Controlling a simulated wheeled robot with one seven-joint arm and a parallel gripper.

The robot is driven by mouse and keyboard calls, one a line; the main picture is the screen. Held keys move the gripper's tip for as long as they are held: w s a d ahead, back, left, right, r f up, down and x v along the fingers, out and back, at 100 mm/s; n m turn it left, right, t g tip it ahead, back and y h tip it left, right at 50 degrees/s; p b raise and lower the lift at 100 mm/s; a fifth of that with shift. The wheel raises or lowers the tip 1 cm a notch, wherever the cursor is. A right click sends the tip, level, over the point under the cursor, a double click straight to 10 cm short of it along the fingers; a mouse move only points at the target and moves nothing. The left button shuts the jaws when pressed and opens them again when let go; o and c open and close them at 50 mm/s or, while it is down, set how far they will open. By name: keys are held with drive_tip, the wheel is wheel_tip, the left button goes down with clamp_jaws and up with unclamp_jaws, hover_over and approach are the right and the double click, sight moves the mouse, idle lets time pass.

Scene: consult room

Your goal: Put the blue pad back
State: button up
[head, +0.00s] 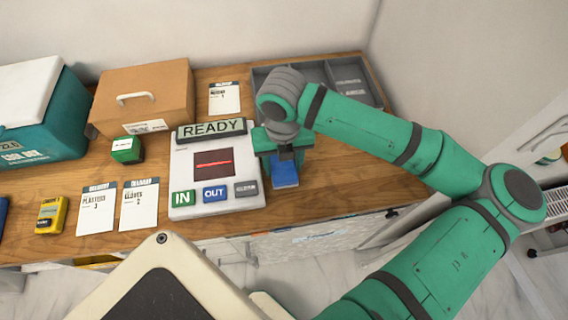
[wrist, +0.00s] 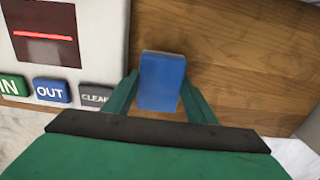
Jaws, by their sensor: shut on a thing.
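The blue pad (head: 285,173) is a small blue block. It is between the fingers of my gripper (head: 284,160), over the wooden counter just right of the white READY device (head: 214,168). In the wrist view the blue pad (wrist: 162,80) shows upright between the two green fingers of my gripper (wrist: 160,95), which is shut on it. I cannot tell whether the pad touches the counter. A grey divided tray (head: 312,72) stands at the back right, partly hidden by my arm.
The device has IN, OUT and CLEAR buttons. A green-and-white box (head: 127,150), a yellow item (head: 52,215), several printed cards (head: 97,210), a cardboard box (head: 145,95) and a teal cooler (head: 40,115) stand to the left. The wooden counter (head: 335,160) right of the pad is clear.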

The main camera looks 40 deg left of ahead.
sight(283, 166)
drive_tip(key=shift+f, duration=0.65)
drive_tip(key=shift+s+f, duration=0.1)
drive_tip(key=shift+s, duration=0.1)
drive_tip(key=shift+f, duration=0.2)
drive_tip(key=o, duration=0.8)
drive_tip(key=shift+c, duration=0.2)
wheel_tip(283, 166, up, 12)
drive_tip(key=shift+r, duration=0.2)
drive_tip(key=shift+w, duration=0.1)
